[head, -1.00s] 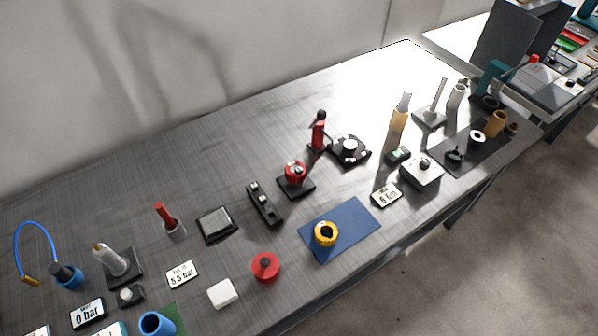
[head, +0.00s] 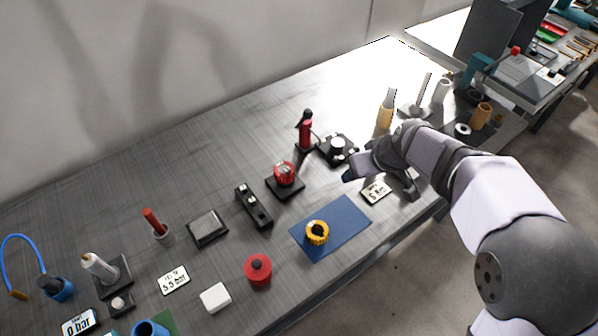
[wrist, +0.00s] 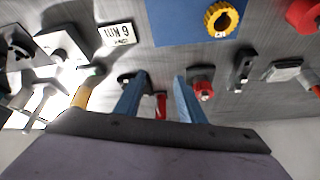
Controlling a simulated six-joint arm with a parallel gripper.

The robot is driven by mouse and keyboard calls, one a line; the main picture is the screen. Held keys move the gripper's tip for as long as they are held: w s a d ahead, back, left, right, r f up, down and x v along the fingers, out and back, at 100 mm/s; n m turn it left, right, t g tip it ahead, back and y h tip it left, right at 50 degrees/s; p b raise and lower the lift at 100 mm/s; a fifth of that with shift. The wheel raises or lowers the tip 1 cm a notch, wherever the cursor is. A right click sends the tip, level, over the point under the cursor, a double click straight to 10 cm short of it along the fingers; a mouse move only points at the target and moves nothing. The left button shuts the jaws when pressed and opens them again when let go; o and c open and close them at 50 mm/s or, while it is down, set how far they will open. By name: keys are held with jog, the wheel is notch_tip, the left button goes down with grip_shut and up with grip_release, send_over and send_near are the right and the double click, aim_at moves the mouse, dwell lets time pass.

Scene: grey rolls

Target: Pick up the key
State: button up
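I cannot make out a key for certain in either view. My gripper (head: 379,185) is over the right half of the bench, near the white label card (head: 376,191). The wrist view shows its two blue fingers (wrist: 160,80) apart, with nothing held between them. In the wrist view, a red upright tool (wrist: 161,105) shows beyond the gap between the fingers. My arm hides part of the bench at the right, including the grey box with a knob, which the wrist view shows (wrist: 62,42).
A yellow ring (head: 317,232) lies on a blue mat (head: 345,222). A red knob device (head: 284,174), black bar (head: 254,207) and camera-like black block (head: 338,149) stand nearby. Orange and white upright items (head: 386,114) are behind my arm. Bare bench lies along the back left.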

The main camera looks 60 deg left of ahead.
aim_at(288, 170)
jog(key=s+a+f+n+g+y+p, duration=0.1)
jog(key=s+a+f+n, duration=0.1)
jog(key=s+a, duration=0.7)
jog(key=shift+s+a+n+y, duration=0.3)
jog(key=shift+a+n, duration=0.4)
jog(key=shift+a, duration=1.2)
jog(key=shift+a+f, duration=0.1)
jog(key=shift+f, duration=0.1)
jog(key=p+x, duration=0.3)
jog(key=x, duration=0.1)
jog(key=shift+s, duration=0.1)
jog(key=shift+f, duration=0.4)
grip_shut()
